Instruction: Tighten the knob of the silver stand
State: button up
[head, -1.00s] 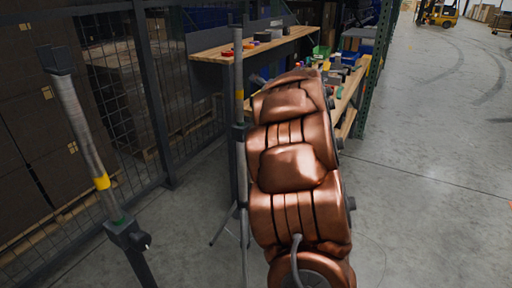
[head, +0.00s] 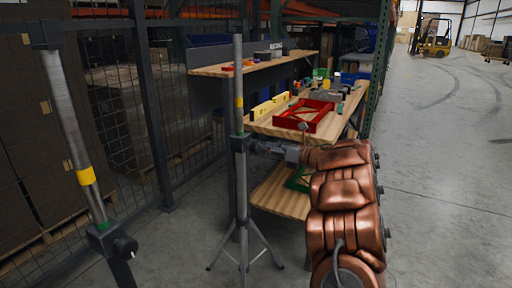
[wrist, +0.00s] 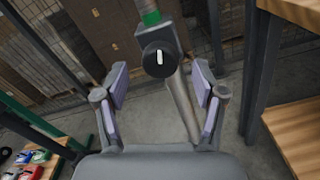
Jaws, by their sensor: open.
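A slim silver-grey stand (head: 243,200) on tripod legs stands in the middle of the head view, with a yellow band and a dark collar (head: 239,143). In the wrist view its black knob (wrist: 158,61) with a white mark, vertical in the picture, sits on the collar below a green ring (wrist: 150,17). My gripper (head: 260,148) reaches from the right towards this collar. In the wrist view my gripper (wrist: 160,70) is open, its fingers on either side of the knob in the picture, with no visible contact. The knob is hidden in the head view.
Another grey stand (head: 70,120) with a yellow band and a black knob (head: 125,247) is near at left. A workbench (head: 285,125) with a red tray (head: 304,115) stands behind my arm. A mesh fence (head: 190,90) is behind the stands.

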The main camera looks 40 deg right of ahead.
aim_at(255, 145)
jog(key=shift+x, duration=2.35)
jog(key=c, duration=1.2)
jog(key=shift+o, duration=0.2)
